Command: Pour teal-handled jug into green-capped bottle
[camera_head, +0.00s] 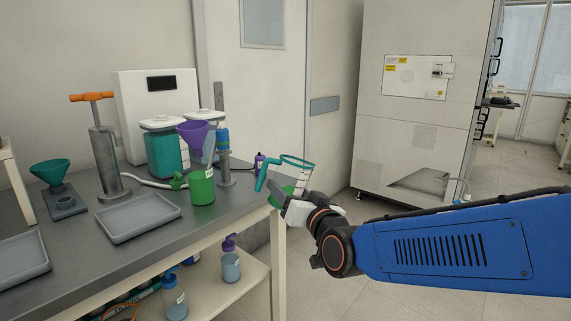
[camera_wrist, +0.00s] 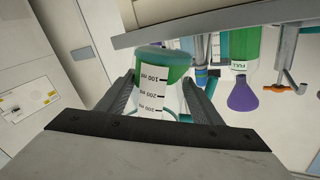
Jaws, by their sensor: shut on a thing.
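My gripper (camera_head: 286,203) is shut on the teal-handled jug (camera_head: 291,178), off the bench's right end. The jug is clear with a teal rim and handle, nearly upright, with green liquid low in it. In the wrist view the jug (camera_wrist: 153,90) sits between both fingers (camera_wrist: 155,100), its scale marks facing the camera; that view looks upside down. A green-filled bottle (camera_head: 202,188) stands on the bench left of the jug, with a purple funnel (camera_head: 196,134) in its neck. A green cap-like piece (camera_head: 179,180) is beside it. The bottle (camera_wrist: 243,45) also shows in the wrist view, labelled FULL.
A grey tray (camera_head: 138,219) and an orange-handled pump (camera_head: 106,155) are further left.

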